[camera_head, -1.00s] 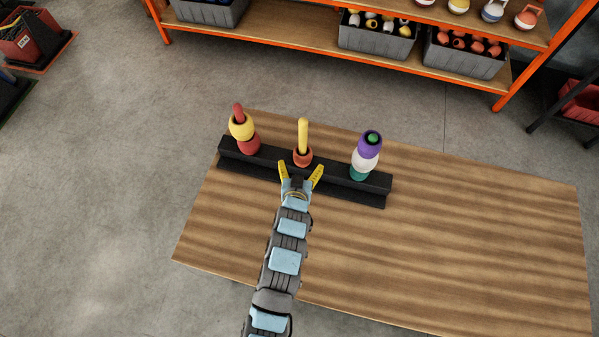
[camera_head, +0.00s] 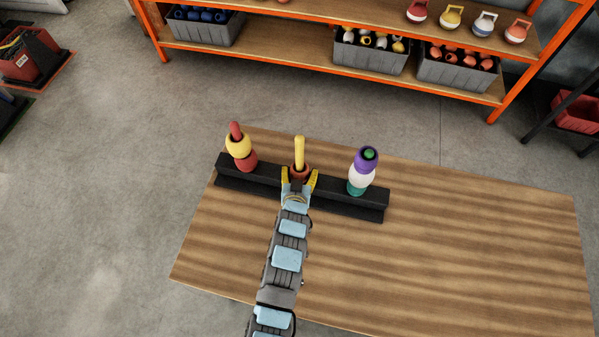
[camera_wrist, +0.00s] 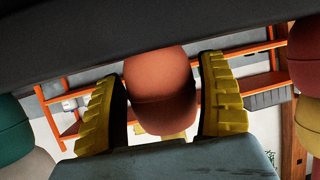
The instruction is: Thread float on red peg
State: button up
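An orange float (camera_head: 300,174) sits low around the yellow peg (camera_head: 300,150), the middle peg of the black rack (camera_head: 340,200). My gripper (camera_head: 300,177) has one yellow finger on each side of this float. In the wrist view the float (camera_wrist: 161,90) fills the space between the fingers (camera_wrist: 163,105); whether both touch it is unclear. The red peg (camera_head: 235,130) stands at the rack's left end, its top showing above a yellow float (camera_head: 239,146) and a red float (camera_head: 246,162). At the right, purple (camera_head: 366,158), white (camera_head: 361,175) and teal (camera_head: 356,188) floats surround the green peg (camera_head: 369,153).
The wooden table (camera_head: 460,240) is bare right of the rack. An orange-framed shelf (camera_head: 290,40) stands behind, with grey bins of floats (camera_head: 370,55) and several loose floats above. The neighbouring stacks stand on either side of my gripper.

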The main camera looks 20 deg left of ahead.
jog(key=c, duration=0.9)
jog(key=shift+o, duration=0.2)
jog(key=shift+r+p, duration=5.45)
jog(key=shift+r, duration=6.5)
jog(key=shift+r, duration=0.1)
